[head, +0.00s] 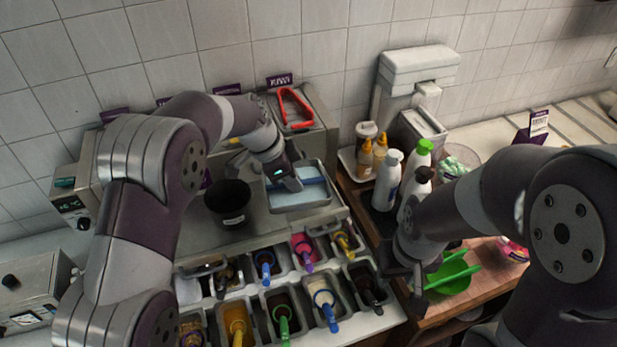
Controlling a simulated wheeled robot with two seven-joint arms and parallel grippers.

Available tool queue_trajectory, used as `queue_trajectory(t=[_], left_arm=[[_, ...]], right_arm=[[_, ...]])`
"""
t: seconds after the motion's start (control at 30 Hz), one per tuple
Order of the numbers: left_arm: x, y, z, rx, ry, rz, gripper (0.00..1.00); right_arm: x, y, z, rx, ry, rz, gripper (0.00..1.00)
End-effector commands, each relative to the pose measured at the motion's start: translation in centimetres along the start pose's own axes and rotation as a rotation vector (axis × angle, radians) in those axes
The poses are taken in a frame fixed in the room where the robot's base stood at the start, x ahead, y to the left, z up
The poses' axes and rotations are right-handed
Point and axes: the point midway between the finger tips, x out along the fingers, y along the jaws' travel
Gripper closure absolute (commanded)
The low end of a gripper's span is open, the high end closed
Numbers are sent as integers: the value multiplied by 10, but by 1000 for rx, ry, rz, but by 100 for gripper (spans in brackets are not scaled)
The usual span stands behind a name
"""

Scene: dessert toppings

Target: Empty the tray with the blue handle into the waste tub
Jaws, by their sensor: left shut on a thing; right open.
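A metal tray (327,196) with a pale inside sits on the counter, right of the black tub. A light blue bar, its handle (312,179), shows across it. My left gripper (292,185) reaches down at the tray and is shut, seemingly on the blue handle; its fingers partly hide the contact. The tray's contents are hard to make out. The black waste tub (232,217), with a small label, stands upright just left of the tray. My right gripper (416,288) is open and empty, beside the green bowl (450,279) on the wooden counter.
In front, several topping bins (283,300) hold coloured-handled scoops. Behind the tray is another container with a red handle (295,108). Bottles (388,180) stand on the right, below a white dispenser (418,68). My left arm hides part of the left counter.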

Motion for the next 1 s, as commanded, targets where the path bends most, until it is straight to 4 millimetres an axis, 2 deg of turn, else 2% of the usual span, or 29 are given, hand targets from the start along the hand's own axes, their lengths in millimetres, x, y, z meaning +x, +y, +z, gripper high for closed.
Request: queue_trajectory(t=[0.2,0.5,1.0], left_arm=[[-22,2,21,-2,1,-2,100],[-44,6,47,-1,1,-1,100],[-49,7,54,0,1,-1,100]], right_arm=[[-6,0,-1,0,0,0,57],[-12,0,-1,0,0,0,57],[-13,0,-2,0,0,0,57]])
